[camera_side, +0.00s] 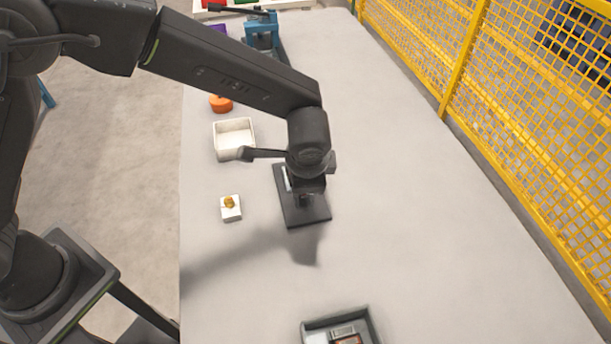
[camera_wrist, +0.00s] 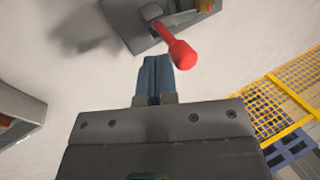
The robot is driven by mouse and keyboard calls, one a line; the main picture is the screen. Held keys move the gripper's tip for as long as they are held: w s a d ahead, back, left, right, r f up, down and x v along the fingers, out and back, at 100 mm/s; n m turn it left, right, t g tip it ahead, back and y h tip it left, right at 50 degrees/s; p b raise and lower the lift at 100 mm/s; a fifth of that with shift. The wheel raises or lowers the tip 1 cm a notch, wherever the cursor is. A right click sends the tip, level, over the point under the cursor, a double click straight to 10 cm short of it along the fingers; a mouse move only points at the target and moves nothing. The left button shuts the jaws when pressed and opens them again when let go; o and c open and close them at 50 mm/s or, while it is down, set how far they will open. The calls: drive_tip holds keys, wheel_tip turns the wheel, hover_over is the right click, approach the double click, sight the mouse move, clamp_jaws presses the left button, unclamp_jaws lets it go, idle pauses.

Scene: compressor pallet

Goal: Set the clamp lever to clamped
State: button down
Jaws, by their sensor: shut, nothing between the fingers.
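The clamp lever (camera_wrist: 177,45) has a red ball knob and stands on a dark base plate (camera_wrist: 140,12) at the top of the wrist view. In the side view the dark plate (camera_side: 313,216) lies on the table under my gripper, and I cannot make out the red knob there. My gripper (camera_wrist: 155,62) is shut and empty. In the wrist view its fingertips are just left of and below the knob; I see no grip on the lever. In the side view my gripper (camera_side: 304,203) is over the plate, its tips partly hard to see.
A white open box (camera_side: 234,125), an orange round part (camera_side: 221,104) and a small white block with a brass piece (camera_side: 231,214) lie to the left. A grey tray (camera_side: 309,325) is at the front. A yellow mesh fence (camera_side: 450,70) runs along the right. Table right of the plate is clear.

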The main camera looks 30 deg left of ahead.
drive_tip(key=shift+a, duration=0.1)
drive_tip(key=shift+w+a+r+g+h, duration=0.25)
drive_tip(key=shift+w+a+g+h, duration=0.5)
drive_tip(key=shift+w+g+h, duration=0.05)
drive_tip(key=shift+w+a, duration=0.8)
drive_tip(key=shift+w, duration=0.05)
